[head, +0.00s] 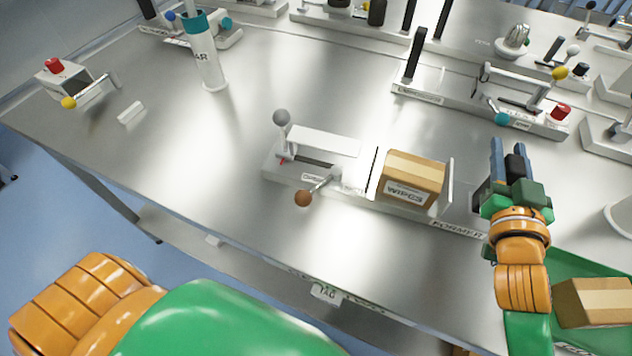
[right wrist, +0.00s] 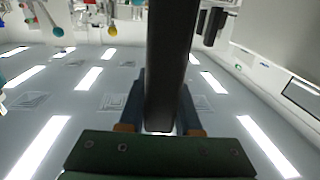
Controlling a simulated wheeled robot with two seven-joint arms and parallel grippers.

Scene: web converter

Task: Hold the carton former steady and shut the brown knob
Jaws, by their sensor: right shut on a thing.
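The carton former (head: 455,231) is a long grey metal fixture near the table's front edge, labelled "FORMER". A brown knob (head: 303,198) sits on the end of a short metal lever that sticks out over its front, towards me. A grey knob (head: 281,117) stands up at its left end. My right gripper (head: 507,160) is at the former's right end, shut on a black upright bar, which fills the gap between the fingers in the right wrist view (right wrist: 168,70). The bar's foot is hidden. My left gripper is out of view; only my left arm shows at lower left.
A brown carton (head: 413,175) marked "WIPES" stands on the former. A similar fixture (head: 420,93) with coloured knobs is behind. A green tray (head: 580,262) with a carton is at lower right. The table left of the former is mostly clear.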

